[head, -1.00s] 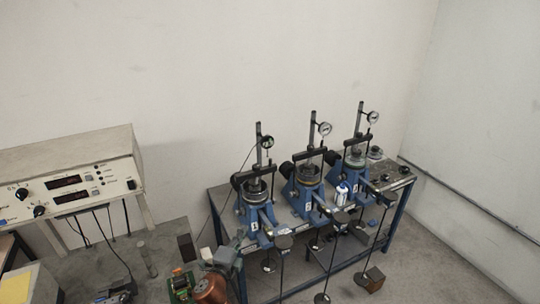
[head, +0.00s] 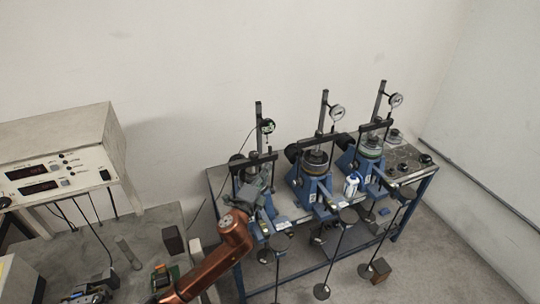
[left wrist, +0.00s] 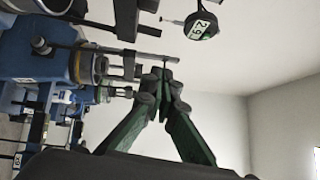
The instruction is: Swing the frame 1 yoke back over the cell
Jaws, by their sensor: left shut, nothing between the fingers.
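Frame 1 is the leftmost blue lever frame on the bench, with a dark digital gauge (head: 267,126) on its upright. Its dark yoke crossbar (head: 262,158) is low beside the upright; I cannot tell exactly how it sits over the cell. The cell area is small and partly hidden by my left gripper (head: 240,196), at the frame's front left. In the left wrist view the gripper (left wrist: 164,74) is shut and empty, its green-sided fingers meeting close to a thin dark bar. I cannot tell whether they touch it. The digital gauge (left wrist: 201,27) is above right there.
Two similar lever frames (head: 314,182) (head: 368,158) stand to the right, with a white bottle (head: 351,186) between them. Hangers (head: 322,291) hang at the bench front. A white instrument box (head: 60,150) is at left. The floor at right is clear.

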